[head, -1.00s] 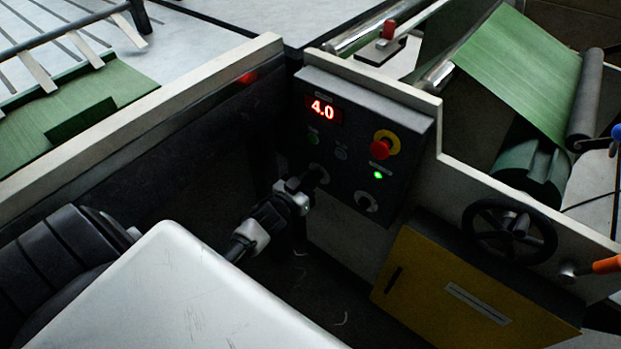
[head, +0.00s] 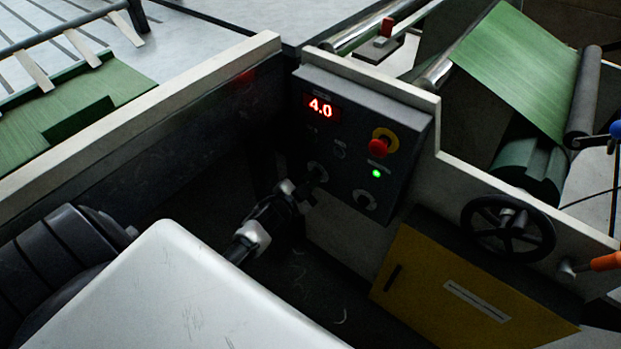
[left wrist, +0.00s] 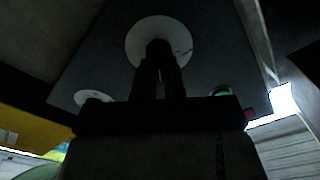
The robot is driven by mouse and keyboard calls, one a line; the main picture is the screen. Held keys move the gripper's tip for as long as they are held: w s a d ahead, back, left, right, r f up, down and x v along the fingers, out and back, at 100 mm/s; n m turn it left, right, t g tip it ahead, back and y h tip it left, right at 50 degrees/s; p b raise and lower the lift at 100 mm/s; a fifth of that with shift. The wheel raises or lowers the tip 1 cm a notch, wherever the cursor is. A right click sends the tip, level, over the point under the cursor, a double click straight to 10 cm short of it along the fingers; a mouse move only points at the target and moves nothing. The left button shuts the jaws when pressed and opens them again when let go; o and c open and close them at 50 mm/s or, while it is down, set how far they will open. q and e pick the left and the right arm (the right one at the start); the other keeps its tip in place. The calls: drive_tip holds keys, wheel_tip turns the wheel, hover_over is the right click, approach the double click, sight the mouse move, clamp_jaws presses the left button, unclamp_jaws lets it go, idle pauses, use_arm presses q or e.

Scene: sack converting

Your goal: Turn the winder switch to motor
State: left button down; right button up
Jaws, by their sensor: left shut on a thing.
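The grey control panel (head: 400,120) on the machine's side frame has a red 4.0 display, a red stop button on yellow, a lit green lamp and two dark rotary knobs on pale discs. Its labels are too small to read. My left gripper (head: 312,181) reaches the lower-left knob (head: 319,172) from below left and partly covers it. In the left wrist view the fingers (left wrist: 158,78) are shut on that dark knob (left wrist: 158,47), in front of its pale disc. The pointer's direction is hidden. The other knob (head: 364,200) is free. My right gripper is out of view.
A yellow box (head: 450,285) and a black handwheel (head: 508,229) are right of and below the panel. A pale-topped wall (head: 150,110) runs along the left. Green web (head: 525,65) and a roller (head: 585,90) stand behind at right.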

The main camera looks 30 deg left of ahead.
use_arm(q)
drive_tip(key=shift+f+m, duration=0.1)
drive_tip(key=shift+m, duration=0.6)
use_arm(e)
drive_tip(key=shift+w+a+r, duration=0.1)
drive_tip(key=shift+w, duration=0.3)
use_arm(q)
drive_tip(key=shift+m, duration=0.3)
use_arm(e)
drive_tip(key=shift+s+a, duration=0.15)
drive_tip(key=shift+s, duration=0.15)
use_arm(q)
drive_tip(key=c, duration=1.2)
unclamp_jaws()
drive_tip(key=shift+s, duration=0.45)
drive_tip(key=s, duration=1)
drive_tip(key=shift+a, duration=0.4)
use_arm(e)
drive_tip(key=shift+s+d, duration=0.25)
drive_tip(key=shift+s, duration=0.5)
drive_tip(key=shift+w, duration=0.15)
